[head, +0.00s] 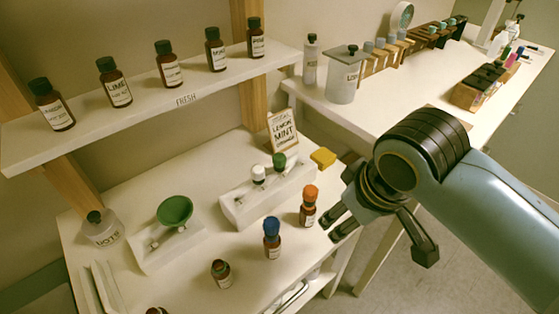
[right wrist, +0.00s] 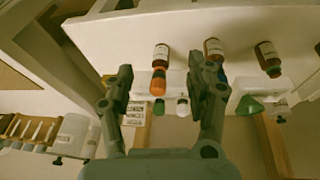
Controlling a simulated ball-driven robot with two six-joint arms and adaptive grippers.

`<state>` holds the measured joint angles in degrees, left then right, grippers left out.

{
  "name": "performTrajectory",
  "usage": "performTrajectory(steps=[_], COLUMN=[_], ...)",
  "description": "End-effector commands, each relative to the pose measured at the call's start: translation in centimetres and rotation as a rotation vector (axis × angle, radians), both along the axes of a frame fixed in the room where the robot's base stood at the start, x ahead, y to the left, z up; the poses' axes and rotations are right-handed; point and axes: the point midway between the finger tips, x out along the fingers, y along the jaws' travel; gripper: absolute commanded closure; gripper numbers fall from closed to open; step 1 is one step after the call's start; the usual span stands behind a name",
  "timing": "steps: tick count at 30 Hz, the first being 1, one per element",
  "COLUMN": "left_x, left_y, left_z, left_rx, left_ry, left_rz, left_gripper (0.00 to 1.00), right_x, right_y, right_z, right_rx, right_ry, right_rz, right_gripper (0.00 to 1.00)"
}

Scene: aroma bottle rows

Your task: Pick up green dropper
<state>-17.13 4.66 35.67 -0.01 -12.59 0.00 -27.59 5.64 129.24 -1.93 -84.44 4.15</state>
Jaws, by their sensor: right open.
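The green dropper (head: 279,162) stands in a white rack (head: 240,211) beside a white-topped dropper (head: 258,174). In the right wrist view the green dropper (right wrist: 168,104) is small, beyond the orange cap, and partly hidden. My right gripper (head: 382,236) is open and empty, to the right of the rack and apart from the dropper. In the right wrist view its two fingers (right wrist: 160,72) spread on either side of the orange-capped bottle in the picture. My left gripper is not in view.
An orange-capped bottle (head: 309,205) and a blue-capped bottle (head: 272,238) stand in front of the rack. A green funnel (head: 175,211) sits on a white holder to the left. A sign (head: 283,131) and a yellow object (head: 323,158) are behind. Several labelled bottles line the shelf.

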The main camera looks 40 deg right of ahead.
Motion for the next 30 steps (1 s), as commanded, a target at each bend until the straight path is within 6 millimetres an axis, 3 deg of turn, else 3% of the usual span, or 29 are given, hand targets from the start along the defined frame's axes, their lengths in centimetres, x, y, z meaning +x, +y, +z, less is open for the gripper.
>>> performTrajectory(steps=[1,3,8,19,23,30], left_x=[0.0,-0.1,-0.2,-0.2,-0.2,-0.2], left_y=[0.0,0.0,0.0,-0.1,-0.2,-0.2], left_z=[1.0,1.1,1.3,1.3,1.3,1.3], left_rx=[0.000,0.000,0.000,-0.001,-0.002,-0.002], left_ry=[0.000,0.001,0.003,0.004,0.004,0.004], left_rz=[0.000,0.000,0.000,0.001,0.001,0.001], left_gripper=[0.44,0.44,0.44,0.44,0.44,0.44], right_x=[1.4,2.9,6.6,17.3,19.1,20.3], right_y=[0.0,-0.2,-0.6,-0.2,0.0,-1.0], right_z=[2.3,2.9,3.3,3.8,3.9,0.5], right_rx=[0.004,0.007,0.018,0.057,0.061,0.060], right_ry=[-0.021,-0.030,-0.051,-0.108,-0.118,-0.118], right_rz=[-0.046,-0.115,-0.266,-0.608,-0.666,-0.673], right_gripper=[0.44,0.44,0.44,0.44,0.44,0.44])
